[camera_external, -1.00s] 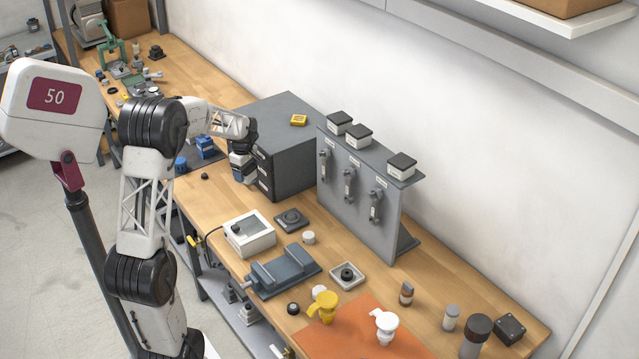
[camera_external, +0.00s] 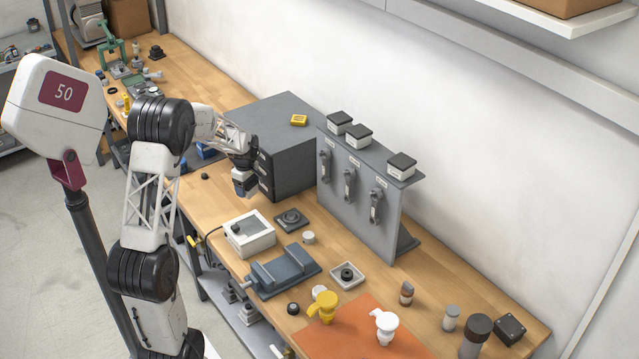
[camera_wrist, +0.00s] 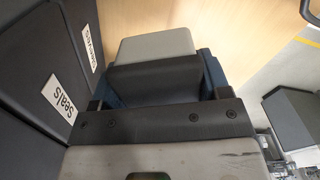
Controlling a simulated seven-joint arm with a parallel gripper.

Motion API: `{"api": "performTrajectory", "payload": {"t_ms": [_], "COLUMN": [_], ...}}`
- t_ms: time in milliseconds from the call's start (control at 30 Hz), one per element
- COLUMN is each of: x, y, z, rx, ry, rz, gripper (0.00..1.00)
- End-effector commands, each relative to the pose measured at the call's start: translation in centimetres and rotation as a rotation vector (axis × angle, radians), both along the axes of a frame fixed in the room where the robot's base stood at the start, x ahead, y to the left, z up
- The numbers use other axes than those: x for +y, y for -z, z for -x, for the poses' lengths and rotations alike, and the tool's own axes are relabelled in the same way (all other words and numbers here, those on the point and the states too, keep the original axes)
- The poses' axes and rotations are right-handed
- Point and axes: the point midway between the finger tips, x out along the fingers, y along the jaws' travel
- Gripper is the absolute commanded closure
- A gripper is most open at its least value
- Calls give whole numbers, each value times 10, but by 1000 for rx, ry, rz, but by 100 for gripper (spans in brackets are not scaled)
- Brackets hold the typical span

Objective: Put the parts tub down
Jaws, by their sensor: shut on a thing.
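My gripper (camera_external: 244,178) hangs over the wooden bench in front of the dark grey drawer cabinet. It is shut on a dark blue piece, which I take to be the parts tub (camera_wrist: 216,78). In the wrist view, my gripper's black and light grey parts cover most of the tub, so only its blue sides show. In the external view the tub is small and hard to separate from the fingers. I cannot tell whether its base touches the bench.
The drawer cabinet (camera_external: 283,125) stands close beside my gripper; its drawer labels (camera_wrist: 60,92) show at left in the wrist view. A white box (camera_external: 262,240), a grey vise-like fixture (camera_external: 283,270) and an upright grey panel (camera_external: 350,210) stand nearer.

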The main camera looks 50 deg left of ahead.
Motion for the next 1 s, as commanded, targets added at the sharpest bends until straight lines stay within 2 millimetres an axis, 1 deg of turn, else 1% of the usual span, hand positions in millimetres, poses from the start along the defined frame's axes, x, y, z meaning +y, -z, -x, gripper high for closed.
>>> {"api": "performTrajectory", "payload": {"t_ms": [33,100,200,567,667,900,1000], "x": [0,0,0,0,0,0,0], "y": [7,15,23,25,29,53,60], "z": [0,0,0,0,0,0,0], "rx": [1,1,0,-1,-1,0,0], "ry": [0,0,0,0,0,0,0], "rz": [0,0,0,0,0,0,0], "gripper": [58,58,58,58,58,58,58]}}
